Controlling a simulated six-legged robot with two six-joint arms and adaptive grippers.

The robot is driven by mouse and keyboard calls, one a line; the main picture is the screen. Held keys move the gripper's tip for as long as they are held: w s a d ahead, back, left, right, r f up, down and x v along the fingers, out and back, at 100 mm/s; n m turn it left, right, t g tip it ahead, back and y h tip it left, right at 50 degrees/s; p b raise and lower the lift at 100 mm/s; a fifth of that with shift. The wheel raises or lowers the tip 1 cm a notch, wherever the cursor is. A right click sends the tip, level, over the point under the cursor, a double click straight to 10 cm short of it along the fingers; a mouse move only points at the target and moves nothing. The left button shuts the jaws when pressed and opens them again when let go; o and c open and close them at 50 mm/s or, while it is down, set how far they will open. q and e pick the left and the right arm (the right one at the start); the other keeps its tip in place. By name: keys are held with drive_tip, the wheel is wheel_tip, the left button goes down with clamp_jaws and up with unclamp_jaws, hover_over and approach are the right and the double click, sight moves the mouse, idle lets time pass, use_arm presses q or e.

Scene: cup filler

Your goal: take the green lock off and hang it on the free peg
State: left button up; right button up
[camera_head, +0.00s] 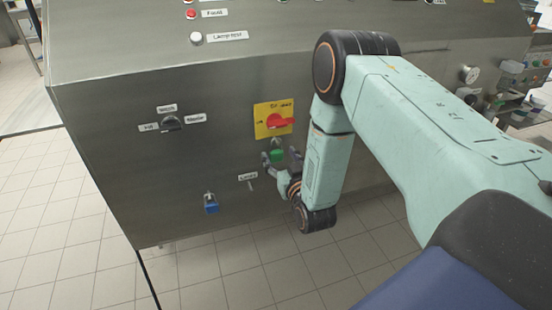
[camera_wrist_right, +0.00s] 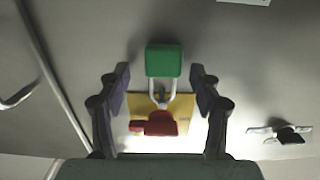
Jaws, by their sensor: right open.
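The green lock (camera_head: 277,156) hangs by its shackle just below the red switch handle (camera_head: 279,121) on its yellow plate (camera_head: 261,131). In the right wrist view the green lock (camera_wrist_right: 164,60) shows whole, with its pale shackle running to the red handle (camera_wrist_right: 162,123). My right gripper (camera_head: 276,163) is at the lock. In the wrist view its fingers (camera_wrist_right: 161,78) stand apart on either side of the shackle and lock, with gaps on both sides. A small bare peg (camera_head: 251,186) sits below a label, left of my gripper. My left gripper is out of view.
A blue lock (camera_head: 211,204) hangs on the panel left of the bare peg. A black selector switch (camera_head: 171,123) with labels is at upper left. Indicator lamps (camera_head: 196,38) are on the top face. Tiled floor (camera_head: 60,220) is open below.

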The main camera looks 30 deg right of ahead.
drive_tip(key=shift+w, duration=0.4)
drive_tip(key=shift+w+a+r, duration=0.1)
drive_tip(key=c, duration=1.3)
